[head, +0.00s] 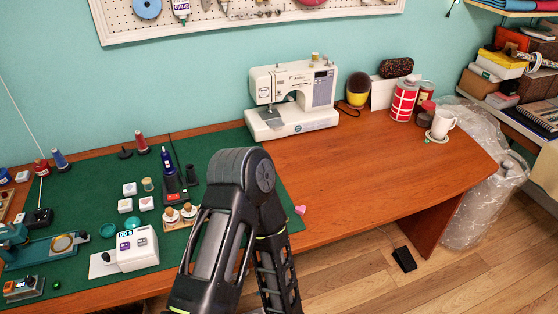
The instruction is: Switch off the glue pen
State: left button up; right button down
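A slim blue pen-like device (167,160) stands upright in a dark stand (174,188) on the green mat, left of centre; it looks like the glue pen. Its switch is too small to make out, so I cannot tell whether it is on or off. A bent black arm of mine rises from the bottom centre, right of the stand, and covers part of the mat. Neither of my grippers shows.
Small white boxes, two corked jars (179,214) and a white device (137,248) crowd the green mat (85,185) near the stand. A sewing machine (293,98) stands behind. The wooden table (375,175) is mostly clear to the right.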

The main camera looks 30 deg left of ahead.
aim_at(176, 196)
jog(key=u, duration=1.3)
